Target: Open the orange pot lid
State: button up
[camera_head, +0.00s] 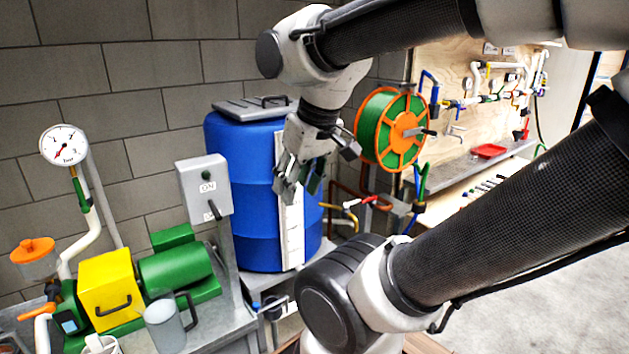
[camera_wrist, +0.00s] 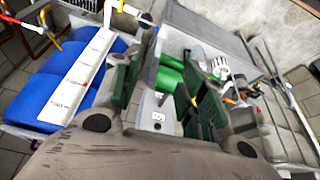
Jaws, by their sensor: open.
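The orange lid (camera_head: 33,250) sits on a clear pot (camera_head: 38,268) at the far left of the head view, and it looks closed. In the wrist view a small orange patch at the right may be the lid, but it is too small to tell. My gripper (camera_head: 287,190) is in front of the blue barrel, well to the right of the lid and higher up. It is open and empty. In the wrist view its two fingers (camera_wrist: 165,103) stand apart with green inner pads.
A blue barrel (camera_head: 240,160) with a white scale strip stands behind my gripper. A grey switch box (camera_head: 204,187) on a post stands between my gripper and the lid. A green motor (camera_head: 175,268), a yellow box (camera_head: 108,290) and a grey mug (camera_head: 165,325) crowd the bench near the pot.

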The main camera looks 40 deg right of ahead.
aim_at(29, 250)
jog(key=i+j+u, duration=0.7)
jog(key=u, duration=0.2)
jog(key=i, duration=0.1)
